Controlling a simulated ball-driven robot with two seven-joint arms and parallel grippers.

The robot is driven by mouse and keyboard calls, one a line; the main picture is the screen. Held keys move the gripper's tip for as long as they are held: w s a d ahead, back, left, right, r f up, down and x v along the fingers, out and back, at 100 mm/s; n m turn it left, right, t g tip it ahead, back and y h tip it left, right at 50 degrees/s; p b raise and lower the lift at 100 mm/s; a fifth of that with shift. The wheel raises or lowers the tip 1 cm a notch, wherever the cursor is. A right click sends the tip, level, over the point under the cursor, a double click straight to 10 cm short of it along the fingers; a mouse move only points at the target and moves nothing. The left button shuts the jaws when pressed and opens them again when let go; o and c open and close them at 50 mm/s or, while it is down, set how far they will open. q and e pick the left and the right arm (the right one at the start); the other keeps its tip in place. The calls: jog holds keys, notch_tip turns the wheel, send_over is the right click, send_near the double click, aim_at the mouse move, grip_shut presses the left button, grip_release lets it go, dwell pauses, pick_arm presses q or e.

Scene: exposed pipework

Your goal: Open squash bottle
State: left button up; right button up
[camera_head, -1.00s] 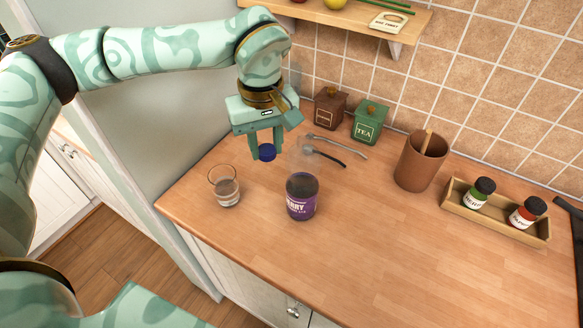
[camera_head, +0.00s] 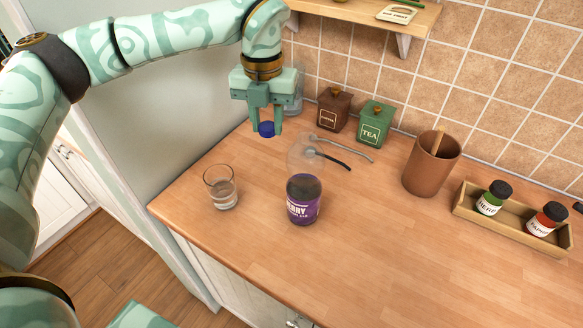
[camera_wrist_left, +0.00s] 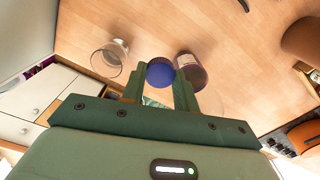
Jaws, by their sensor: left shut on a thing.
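The squash bottle (camera_head: 303,203) stands upright on the wooden counter, with a purple label, dark contents and a clear upper part. Its neck is open, with no cap on it. My left gripper (camera_head: 265,131) is shut on a blue cap (camera_head: 267,129), held in the air to the left of the bottle's neck and apart from it. In the left wrist view the cap (camera_wrist_left: 160,72) sits between the fingertips (camera_wrist_left: 160,82), with the bottle (camera_wrist_left: 190,70) just to its right. My right gripper is not in view.
A glass with some clear liquid (camera_head: 221,189) stands left of the bottle. Behind are tongs (camera_head: 345,147), a brown canister (camera_head: 334,109) and a green tea canister (camera_head: 372,124). A brown pot (camera_head: 430,165) and a spice tray (camera_head: 475,218) stand right. The front right counter is clear.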

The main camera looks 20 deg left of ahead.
aim_at(272, 190)
pick_arm(q)
jog(key=shift+n, duration=0.6)
jog(key=shift+f, duration=0.25)
jog(key=shift+n, duration=0.3)
notch_tip(272, 190, down, 18)
jog(key=b, duration=0.4)
jog(key=shift+r, duration=0.25)
jog(key=o, duration=1.1)
